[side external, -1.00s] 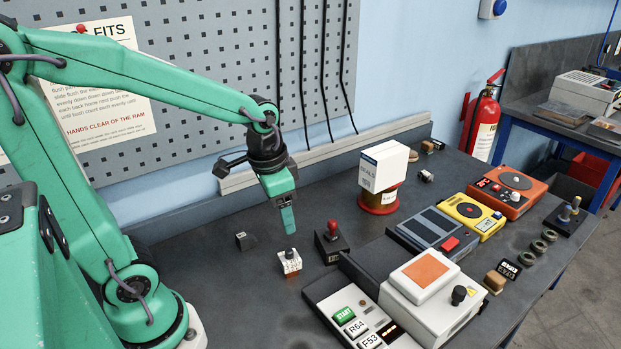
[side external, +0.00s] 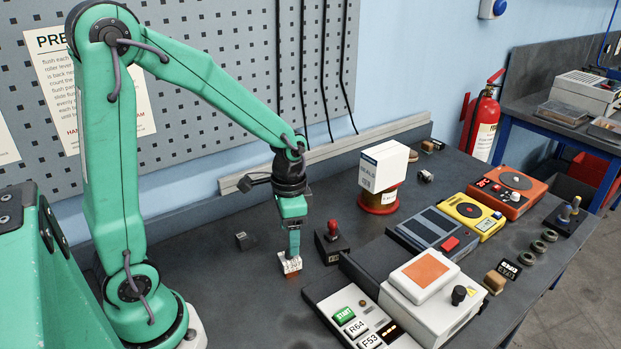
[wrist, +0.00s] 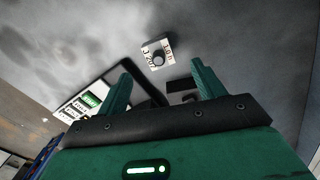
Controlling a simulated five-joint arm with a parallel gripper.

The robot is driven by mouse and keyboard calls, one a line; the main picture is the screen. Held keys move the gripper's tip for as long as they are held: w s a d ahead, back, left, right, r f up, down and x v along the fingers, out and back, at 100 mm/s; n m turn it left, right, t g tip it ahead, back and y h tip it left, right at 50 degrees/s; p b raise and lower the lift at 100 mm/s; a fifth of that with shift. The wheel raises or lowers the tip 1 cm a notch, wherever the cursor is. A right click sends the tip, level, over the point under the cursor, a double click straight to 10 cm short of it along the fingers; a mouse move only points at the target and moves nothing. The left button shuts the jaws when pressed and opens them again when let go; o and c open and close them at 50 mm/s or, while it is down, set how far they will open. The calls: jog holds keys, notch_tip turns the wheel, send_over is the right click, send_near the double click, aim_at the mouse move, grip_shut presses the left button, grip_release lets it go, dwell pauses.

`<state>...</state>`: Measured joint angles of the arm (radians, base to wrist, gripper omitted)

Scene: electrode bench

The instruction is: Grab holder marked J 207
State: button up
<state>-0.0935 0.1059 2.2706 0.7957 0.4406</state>
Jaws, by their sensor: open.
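The holder is a small white block with a dark round knob on top. In the wrist view the holder (wrist: 167,45) has "J 207" on one face; lettering on another face is hard to read. In the side view the holder (side external: 287,267) stands on the dark bench, its knob hidden by my gripper. My gripper (side external: 293,253) points down directly over it, fingertips at about knob height. In the wrist view my gripper (wrist: 161,63) has its two green fingers apart, with the holder ahead between their tips. I cannot tell whether they touch it.
A dark block with a red knob (side external: 333,243) stands close to the right of the holder. A console with a START button (side external: 344,316) is at front right. The bench between my base and the holder is clear.

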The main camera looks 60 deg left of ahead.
aim_at(290, 262)
jog(key=shift+f, duration=0.6)
jog(key=shift+f, duration=0.1)
jog(key=shift+s+f, duration=0.2)
jog(key=shift+f, duration=2.25)
grip_shut()
jog(key=shift+r, duration=0.1)
